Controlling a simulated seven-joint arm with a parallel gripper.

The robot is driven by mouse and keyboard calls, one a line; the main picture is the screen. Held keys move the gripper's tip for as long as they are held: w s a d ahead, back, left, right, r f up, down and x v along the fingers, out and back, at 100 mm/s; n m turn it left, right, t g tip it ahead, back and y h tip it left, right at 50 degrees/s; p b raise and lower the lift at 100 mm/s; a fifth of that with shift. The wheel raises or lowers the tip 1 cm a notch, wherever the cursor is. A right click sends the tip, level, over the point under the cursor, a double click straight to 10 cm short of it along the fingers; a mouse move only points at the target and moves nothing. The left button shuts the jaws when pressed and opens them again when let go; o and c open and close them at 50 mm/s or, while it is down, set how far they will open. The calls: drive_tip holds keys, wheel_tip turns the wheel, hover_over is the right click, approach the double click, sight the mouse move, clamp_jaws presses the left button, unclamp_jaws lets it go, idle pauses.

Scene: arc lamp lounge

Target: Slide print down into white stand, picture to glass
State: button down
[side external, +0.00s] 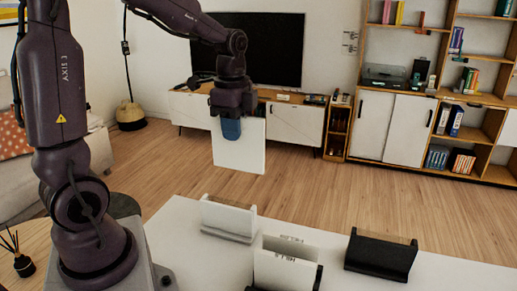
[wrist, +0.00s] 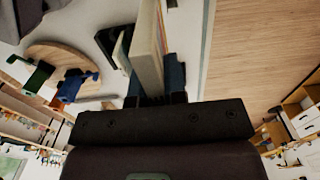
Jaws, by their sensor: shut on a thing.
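My gripper (side external: 231,130) is shut on a flat print (side external: 240,150) and holds it upright in the air. The face toward the side camera is plain white; no picture shows on it. In the wrist view the print (wrist: 150,45) is seen nearly edge-on between my gripper's fingers (wrist: 153,95). The white stand (side external: 228,222) is on the white table below the print, apart from it. A thin pane seems to rise along its back; its slot is hard to make out.
A black stand (side external: 380,256) is at the right on the white table (side external: 175,250). Another holder in front contains a white card (side external: 285,272) with dark lettering. A television (side external: 262,48) and shelves are far behind. The air around the print looks clear.

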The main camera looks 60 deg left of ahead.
sight(222, 165)
drive_tip(key=a+f, duration=0.1)
drive_tip(key=s+a+f, duration=0.1)
drive_tip(key=a+f, duration=0.2)
drive_tip(key=shift+s+a+f, duration=0.2)
drive_tip(key=shift+s+f, duration=0.1)
drive_tip(key=shift+s, duration=0.05)
drive_tip(key=shift+f, duration=0.25)
drive_tip(key=shift+f, duration=2.9)
wheel_tip(222, 165, down, 9)
drive_tip(key=shift+r, duration=0.2)
idle(2.2)
drive_tip(key=c, duration=1.1)
unclamp_jaws()
